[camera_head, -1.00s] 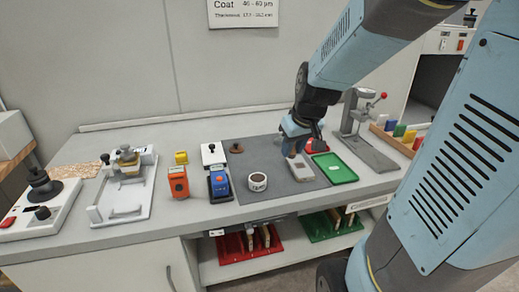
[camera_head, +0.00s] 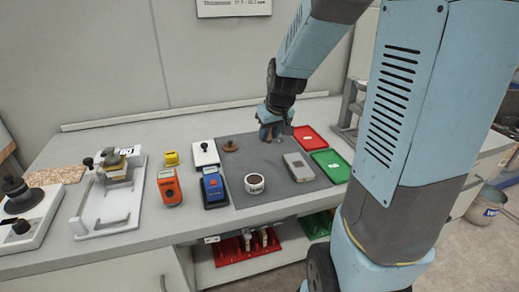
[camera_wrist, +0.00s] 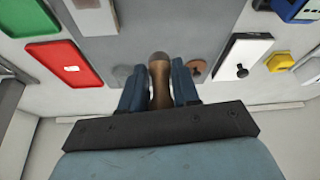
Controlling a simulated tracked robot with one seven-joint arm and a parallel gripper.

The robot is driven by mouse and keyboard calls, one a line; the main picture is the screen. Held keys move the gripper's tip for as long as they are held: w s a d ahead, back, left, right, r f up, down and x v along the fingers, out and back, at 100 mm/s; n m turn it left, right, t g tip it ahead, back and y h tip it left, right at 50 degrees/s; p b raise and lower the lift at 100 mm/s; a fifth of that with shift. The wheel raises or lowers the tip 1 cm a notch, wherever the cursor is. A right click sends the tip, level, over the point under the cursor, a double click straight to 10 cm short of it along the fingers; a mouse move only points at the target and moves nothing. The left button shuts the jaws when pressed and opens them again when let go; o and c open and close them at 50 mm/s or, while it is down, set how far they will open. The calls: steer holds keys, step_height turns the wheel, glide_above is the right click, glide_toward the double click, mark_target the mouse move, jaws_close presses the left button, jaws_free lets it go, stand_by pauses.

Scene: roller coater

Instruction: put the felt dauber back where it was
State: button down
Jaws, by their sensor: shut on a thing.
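My gripper (camera_head: 270,136) is low over the back part of the grey mat, between the brown knobbed disc and the red tray. In the wrist view my gripper (camera_wrist: 160,88) is shut on a brown wooden handle with a rounded end, which I take for the felt dauber (camera_wrist: 160,80). In the head view the dauber is mostly hidden by the fingers, and I cannot tell whether it touches the mat. A flat grey round patch (camera_wrist: 122,73) lies beside the fingers in the wrist view. The grey mat (camera_head: 236,182) lies on the bench.
The red tray (camera_head: 316,138) and green tray (camera_head: 332,166) lie right of the gripper. A grey block (camera_head: 298,167) and a round cup (camera_head: 254,184) stand nearer the front. The brown knobbed disc (camera_head: 230,146) and white plate (camera_head: 205,153) are to the left.

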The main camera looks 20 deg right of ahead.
glide_above(259, 155)
steer(key=s, duration=0.2)
steer(key=f, duration=0.6)
steer(key=shift+w+f, duration=0.25)
steer(key=shift+f, duration=1.65)
steer(key=c, duration=0.8)
jaws_free()
steer(key=shift+f, duration=0.1)
